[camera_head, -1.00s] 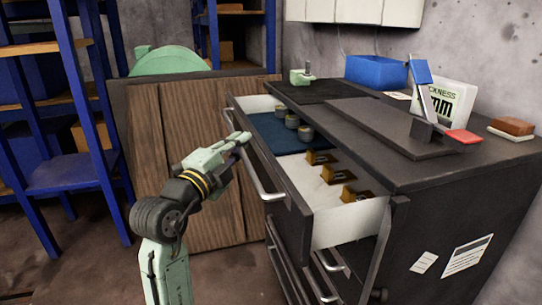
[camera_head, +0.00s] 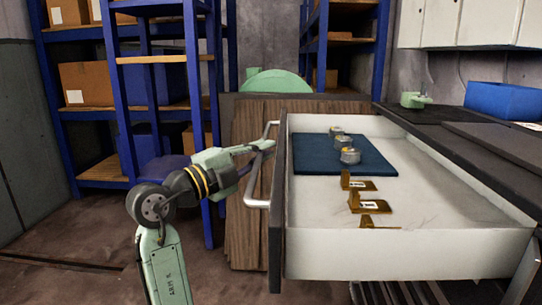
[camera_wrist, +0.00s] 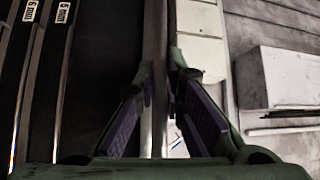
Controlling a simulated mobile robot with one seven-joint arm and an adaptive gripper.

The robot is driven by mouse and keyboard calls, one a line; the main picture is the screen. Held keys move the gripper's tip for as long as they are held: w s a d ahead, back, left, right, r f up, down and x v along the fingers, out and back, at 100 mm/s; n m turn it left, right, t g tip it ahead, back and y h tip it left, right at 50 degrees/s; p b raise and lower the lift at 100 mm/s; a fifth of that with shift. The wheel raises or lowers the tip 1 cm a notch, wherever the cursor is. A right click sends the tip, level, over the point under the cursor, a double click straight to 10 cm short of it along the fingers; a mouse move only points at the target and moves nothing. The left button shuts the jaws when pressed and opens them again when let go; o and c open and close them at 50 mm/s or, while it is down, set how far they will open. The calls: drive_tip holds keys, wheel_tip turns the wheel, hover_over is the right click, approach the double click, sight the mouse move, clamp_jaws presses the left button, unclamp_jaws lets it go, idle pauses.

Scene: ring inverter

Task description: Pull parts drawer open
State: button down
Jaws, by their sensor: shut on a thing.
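The parts drawer (camera_head: 390,252) stands wide open in the head view, its dark front facing left and its white inside showing. A silver bar handle (camera_head: 257,188) runs along the front. My gripper (camera_head: 264,147) is shut on the handle toward its far end. In the wrist view, the handle bar (camera_wrist: 155,50) runs between the two fingers of my gripper (camera_wrist: 161,82). Several brass-coloured pieces (camera_head: 370,206) with labels lie on the bare drawer floor.
The dark cabinet top (camera_head: 470,150) is at the right, with a blue bin (camera_head: 503,101) and a green device (camera_head: 414,100). Wooden panels (camera_head: 245,235) stand behind the handle. Blue shelving (camera_head: 128,90) stands at the back left. Floor at the lower left is clear.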

idle(0.3)
drive_tip(key=c, duration=1.7)
unclamp_jaws()
drive_tip(key=shift+o, duration=0.2)
drive_tip(key=v, duration=1.2)
